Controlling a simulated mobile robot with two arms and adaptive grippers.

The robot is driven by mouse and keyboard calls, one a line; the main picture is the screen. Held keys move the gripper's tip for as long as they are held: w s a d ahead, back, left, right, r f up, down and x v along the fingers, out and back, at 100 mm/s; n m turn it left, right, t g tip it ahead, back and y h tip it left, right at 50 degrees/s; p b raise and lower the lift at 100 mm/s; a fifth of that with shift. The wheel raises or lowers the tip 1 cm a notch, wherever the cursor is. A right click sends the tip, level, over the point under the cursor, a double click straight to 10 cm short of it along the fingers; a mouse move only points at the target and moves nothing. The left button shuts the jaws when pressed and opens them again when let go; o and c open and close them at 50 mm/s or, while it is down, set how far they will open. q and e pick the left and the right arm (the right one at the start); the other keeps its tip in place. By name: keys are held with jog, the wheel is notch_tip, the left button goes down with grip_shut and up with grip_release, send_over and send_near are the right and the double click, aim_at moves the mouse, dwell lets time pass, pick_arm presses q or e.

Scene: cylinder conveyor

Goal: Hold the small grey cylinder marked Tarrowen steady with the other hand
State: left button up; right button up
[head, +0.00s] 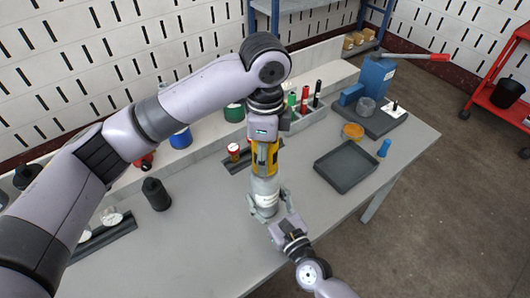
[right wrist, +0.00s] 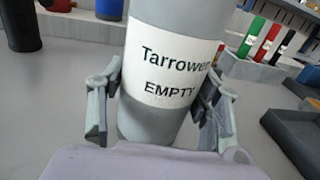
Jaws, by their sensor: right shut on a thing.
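The small grey cylinder (head: 264,188) stands upright on the table in the middle of the head view. In the right wrist view its white label reads "Tarrowen EMPTY" on the grey body (right wrist: 152,127). My right gripper (head: 269,207) is shut on the lower part of the cylinder, with one finger on each side; its fingers also flank it in the right wrist view (right wrist: 158,108). My left gripper (head: 264,146) is directly above the cylinder, at a yellow and black part (head: 264,160) over its top. Its fingertips are too small and covered to read.
A dark empty tray (head: 345,185) lies right of the cylinder, near an amber dish (head: 352,131) and a blue cylinder (head: 384,148). A rack (head: 305,120) holds green, red and black cylinders behind. A black bottle (head: 156,194) stands left. The front table is clear.

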pick_arm(q)
jog(key=n, duration=0.4)
jog(key=shift+n, duration=0.3)
jog(key=shift+n, duration=0.7)
jog(key=n, duration=0.4)
jog(key=shift+n, duration=0.3)
jog(key=shift+n, duration=1.2)
jog(key=n, duration=0.3)
jog(key=shift+n, duration=0.3)
